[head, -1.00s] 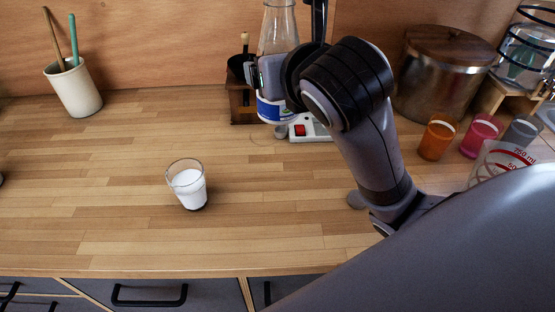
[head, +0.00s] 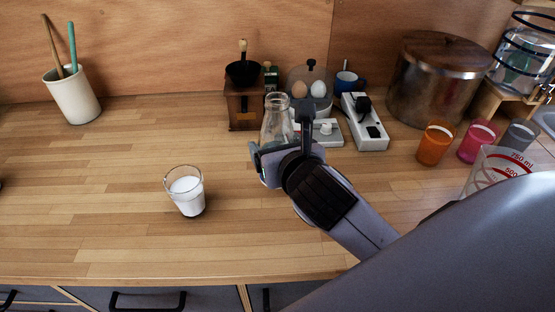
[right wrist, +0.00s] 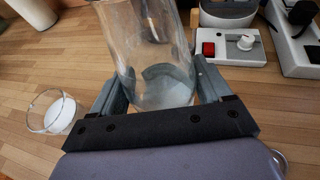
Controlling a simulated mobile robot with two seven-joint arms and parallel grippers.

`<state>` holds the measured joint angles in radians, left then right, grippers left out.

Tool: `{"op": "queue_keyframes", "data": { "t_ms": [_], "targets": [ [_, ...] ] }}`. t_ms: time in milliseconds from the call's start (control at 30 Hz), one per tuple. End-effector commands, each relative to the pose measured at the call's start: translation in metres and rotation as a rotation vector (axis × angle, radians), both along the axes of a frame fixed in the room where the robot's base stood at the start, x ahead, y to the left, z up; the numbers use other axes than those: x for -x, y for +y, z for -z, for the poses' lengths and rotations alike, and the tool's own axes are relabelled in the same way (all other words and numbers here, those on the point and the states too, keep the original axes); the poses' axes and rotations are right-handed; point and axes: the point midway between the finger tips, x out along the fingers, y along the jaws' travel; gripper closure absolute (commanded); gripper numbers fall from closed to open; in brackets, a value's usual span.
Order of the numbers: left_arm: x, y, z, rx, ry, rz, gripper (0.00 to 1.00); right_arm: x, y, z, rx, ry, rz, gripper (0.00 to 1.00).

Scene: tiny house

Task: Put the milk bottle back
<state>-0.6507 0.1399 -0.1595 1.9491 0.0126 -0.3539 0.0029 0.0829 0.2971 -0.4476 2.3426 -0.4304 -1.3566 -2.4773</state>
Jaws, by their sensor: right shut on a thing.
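The milk bottle (head: 277,118) is clear glass, upright and nearly empty, with its neck and shoulder showing in the head view. My right gripper (head: 270,158) is shut on the bottle; its fingers lie on both sides of it. The right wrist view shows the bottle (right wrist: 150,55) between the fingers of the right gripper (right wrist: 160,88). The gripper hides the bottle's lower part, and I cannot tell whether its base touches the counter. A glass of milk (head: 186,192) stands to the left. My left gripper is not in view.
Behind the bottle stand a coffee grinder (head: 243,95), a covered egg holder (head: 310,88), a switch box (head: 328,132) and a power strip (head: 364,122). Colored cups (head: 436,143) and a large pot (head: 436,78) are right.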

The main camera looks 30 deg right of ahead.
Motion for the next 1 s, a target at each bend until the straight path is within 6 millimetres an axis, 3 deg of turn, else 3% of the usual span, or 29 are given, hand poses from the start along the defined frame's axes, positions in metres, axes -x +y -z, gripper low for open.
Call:
{"op": "queue_keyframes", "data": {
  "t_ms": [300,700,733,767,800,1000],
  "targets": [
    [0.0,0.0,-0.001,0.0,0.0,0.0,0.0,0.0,0.0,0.035,0.001,-0.001,0.0,0.83],
    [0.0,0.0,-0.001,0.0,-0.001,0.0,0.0,0.0,0.0,0.039,0.002,-0.004,0.0,0.83],
    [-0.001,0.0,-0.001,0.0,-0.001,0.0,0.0,0.0,0.0,0.041,0.001,0.001,0.0,0.16],
    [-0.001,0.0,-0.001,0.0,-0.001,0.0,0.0,0.0,0.0,0.041,0.001,0.001,0.0,0.06],
    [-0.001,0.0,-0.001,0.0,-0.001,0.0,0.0,0.0,0.0,0.041,0.001,0.001,0.0,0.0],
    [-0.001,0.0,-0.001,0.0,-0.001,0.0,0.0,0.0,0.0,0.04,0.0,0.001,0.0,0.0]
  ]
}}
